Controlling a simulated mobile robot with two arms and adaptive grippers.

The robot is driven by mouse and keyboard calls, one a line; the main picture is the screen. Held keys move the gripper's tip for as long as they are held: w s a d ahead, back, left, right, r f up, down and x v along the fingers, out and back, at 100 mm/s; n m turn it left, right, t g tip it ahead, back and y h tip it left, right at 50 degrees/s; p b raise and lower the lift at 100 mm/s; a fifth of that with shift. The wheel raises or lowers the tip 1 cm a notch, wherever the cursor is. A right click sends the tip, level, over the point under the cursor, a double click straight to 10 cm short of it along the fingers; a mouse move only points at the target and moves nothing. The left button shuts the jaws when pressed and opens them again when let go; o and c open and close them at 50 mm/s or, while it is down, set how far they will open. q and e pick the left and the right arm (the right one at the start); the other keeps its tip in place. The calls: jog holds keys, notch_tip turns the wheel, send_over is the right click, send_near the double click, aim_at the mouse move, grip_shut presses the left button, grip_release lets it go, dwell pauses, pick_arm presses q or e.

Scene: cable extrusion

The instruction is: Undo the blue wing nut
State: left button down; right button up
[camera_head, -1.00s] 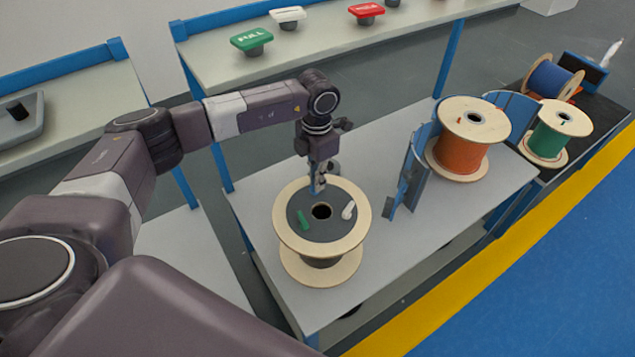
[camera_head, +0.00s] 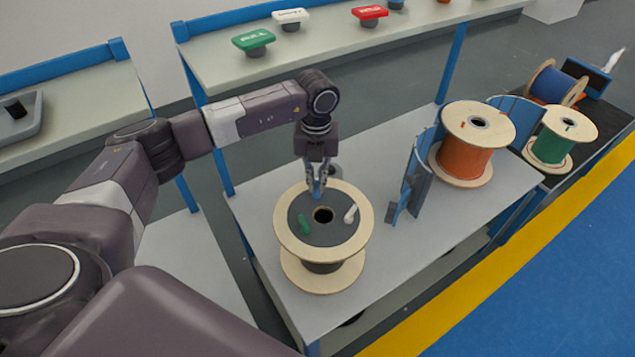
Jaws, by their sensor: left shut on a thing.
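The blue wing nut (camera_head: 318,188) is on the dark top disc of a wooden spool (camera_head: 290,238), on the far side of its centre hole. My left gripper (camera_head: 317,190) comes down from above and is shut on the blue wing nut, hiding part of it. A green wing nut (camera_head: 304,224) sits on the left of the same disc, and a white wing nut (camera_head: 350,214) on the right. The spool stands upright on the grey table (camera_head: 265,290). My right gripper is out of view.
A blue curved holder (camera_head: 418,180) stands right of the spool, beside an orange spool (camera_head: 464,160). Green (camera_head: 549,149) and blue (camera_head: 552,84) spools are farther right. A back shelf (camera_head: 330,42) holds labelled green, white and red buttons.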

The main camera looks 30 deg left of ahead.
pick_arm(q)
jog(key=n, duration=0.5)
jog(key=shift+s+a+n, duration=0.1)
jog(key=shift+a+n, duration=0.1)
jog(key=shift+n, duration=0.1)
jog(key=n+p, duration=0.1)
jog(key=n, duration=0.3)
jog(key=shift+s+r, duration=0.1)
jog(key=shift+s, duration=0.05)
jog(key=n+p, duration=0.1)
jog(key=n, duration=0.3)
jog(key=shift+s, duration=0.15)
jog(key=shift+s+n+p, duration=0.1)
jog(key=shift+n+p, duration=0.4)
jog(key=shift+n, duration=1.6)
jog(key=c, duration=2.1)
grip_release()
